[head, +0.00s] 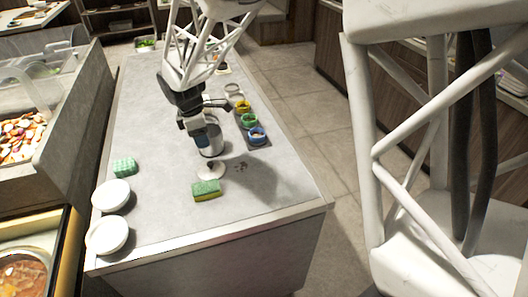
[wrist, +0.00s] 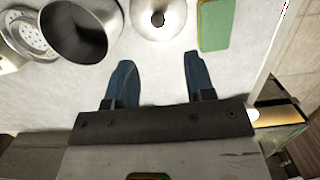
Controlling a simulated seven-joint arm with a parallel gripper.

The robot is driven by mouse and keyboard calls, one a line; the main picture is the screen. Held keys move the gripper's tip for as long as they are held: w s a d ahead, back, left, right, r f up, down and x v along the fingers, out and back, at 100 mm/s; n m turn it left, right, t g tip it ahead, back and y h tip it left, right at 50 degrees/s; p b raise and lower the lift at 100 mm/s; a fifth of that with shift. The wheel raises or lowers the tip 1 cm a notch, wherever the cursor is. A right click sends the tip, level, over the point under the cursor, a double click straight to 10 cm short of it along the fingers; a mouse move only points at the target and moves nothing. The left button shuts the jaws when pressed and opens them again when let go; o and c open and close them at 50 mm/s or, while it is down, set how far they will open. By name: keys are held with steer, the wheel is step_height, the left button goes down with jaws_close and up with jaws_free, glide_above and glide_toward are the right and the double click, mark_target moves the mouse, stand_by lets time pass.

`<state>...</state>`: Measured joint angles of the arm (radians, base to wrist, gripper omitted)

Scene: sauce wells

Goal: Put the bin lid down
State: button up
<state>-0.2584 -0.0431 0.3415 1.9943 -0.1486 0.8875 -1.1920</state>
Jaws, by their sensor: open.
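The bin lid is a shiny round steel dome with a dark-centred knob. It lies on the counter near the top of the wrist view (wrist: 172,28) and shows as a pale disc in the head view (head: 209,171). My gripper (wrist: 157,62) is open, with two dark blue fingers apart and nothing between them. The lid is just beyond the fingertips, apart from them. An open steel bin (wrist: 81,32) stands left of the lid in the wrist view. In the head view my arm hides part of the bin.
A green and yellow sponge (head: 206,190) lies close to the lid. Two white bowls (head: 107,236) and another green sponge (head: 124,167) sit at left. Small coloured sauce pots (head: 257,135) stand in a row at right. The counter's front area is clear.

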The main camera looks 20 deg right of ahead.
steer(key=s+d+r+m+t, duration=0.1)
steer(key=s+d+r+m, duration=0.3)
steer(key=s, duration=0.6)
steer(key=s+d+r+m, duration=0.4)
steer(key=s+m, duration=0.4)
steer(key=s, duration=0.3)
steer(key=s+d+r+m+t+y, duration=0.1)
steer(key=s+d+r+m, duration=0.3)
steer(key=s, duration=0.6)
steer(key=shift+s+d+m+t, duration=0.3)
steer(key=shift+d+m, duration=0.7)
steer(key=shift+d, duration=0.2)
